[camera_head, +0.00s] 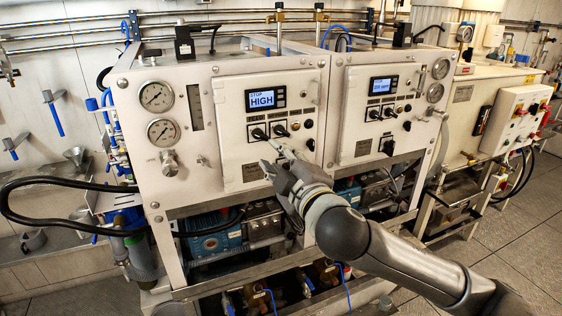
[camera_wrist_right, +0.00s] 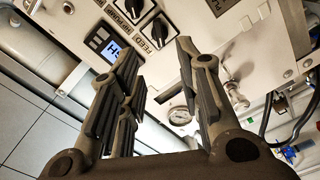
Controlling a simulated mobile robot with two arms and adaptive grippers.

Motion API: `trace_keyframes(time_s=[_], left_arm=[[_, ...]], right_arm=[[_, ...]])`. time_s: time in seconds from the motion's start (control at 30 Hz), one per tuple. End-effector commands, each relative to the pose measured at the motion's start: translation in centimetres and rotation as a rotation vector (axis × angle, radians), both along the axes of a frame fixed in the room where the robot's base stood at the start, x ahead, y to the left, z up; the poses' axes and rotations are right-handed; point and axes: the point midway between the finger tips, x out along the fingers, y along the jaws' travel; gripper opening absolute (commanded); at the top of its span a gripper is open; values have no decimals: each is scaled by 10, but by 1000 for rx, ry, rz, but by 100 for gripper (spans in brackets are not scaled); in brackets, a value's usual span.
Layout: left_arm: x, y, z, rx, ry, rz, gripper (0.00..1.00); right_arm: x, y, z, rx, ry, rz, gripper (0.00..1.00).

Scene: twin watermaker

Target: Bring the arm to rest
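My right arm comes in from the lower right of the head view. Its gripper (camera_head: 274,155) is in front of the left control panel (camera_head: 235,155), just below its row of switches. In the right wrist view the two fingers of the right gripper (camera_wrist_right: 158,48) are spread apart with nothing held between them. A black rotary switch (camera_wrist_right: 157,31) shows beyond the gap between the fingertips; I cannot tell whether a fingertip touches the panel. The left panel's display (camera_head: 262,99) reads "HIGH". My left gripper is not in view.
A second panel (camera_head: 372,115) with its own display stands to the right. Two round gauges (camera_head: 157,96) are at the left of the machine. A black hose (camera_head: 45,182) loops out on the left. Open floor (camera_head: 525,215) lies at the right.

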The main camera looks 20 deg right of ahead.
Motion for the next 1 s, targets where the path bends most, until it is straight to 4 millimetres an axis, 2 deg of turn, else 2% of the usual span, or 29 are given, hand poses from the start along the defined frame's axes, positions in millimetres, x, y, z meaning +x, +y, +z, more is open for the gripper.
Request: trace_keyframes(time_s=[0.2, 0.67, 0.77, 0.87, 0.97, 1.0], left_arm=[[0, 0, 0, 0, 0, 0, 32], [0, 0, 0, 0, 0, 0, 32], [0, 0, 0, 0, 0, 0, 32], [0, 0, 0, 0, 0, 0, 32], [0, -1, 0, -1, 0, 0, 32], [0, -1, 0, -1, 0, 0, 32]], right_arm=[[-8, 0, 0, -1, -1, 1, 32], [-5, -1, -4, 3, 7, -2, 32], [7, -5, -23, 22, 45, -13, 32], [29, -14, -64, 60, 118, -35, 32], [51, -28, -125, 112, 216, -67, 32], [58, -33, -152, 133, 258, -81, 32]])
